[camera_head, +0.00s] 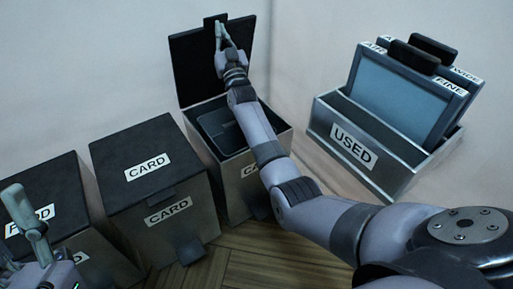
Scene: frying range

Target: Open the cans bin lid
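The cans bin (232,190) stands right of the middle bin, against the back wall. Its label is mostly hidden by my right arm, with only its first letters showing. Its dark lid (190,66) is raised upright at the back, so the bin is open and a dark inside shows. My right gripper (222,32) is at the top of the lid, by its small handle tab (211,22). Its two slim fingers are close together; whether they grip the tab is unclear. My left gripper (22,228) is at the lower left edge, partly cut off, above the leftmost bin.
A closed bin marked CARD (145,196) stands left of the open bin. Another closed bin (62,183) with a partly hidden label is further left. At right, a grey rack marked USED (400,172) holds framed filters (398,92). Wooden floor (250,262) shows in front.

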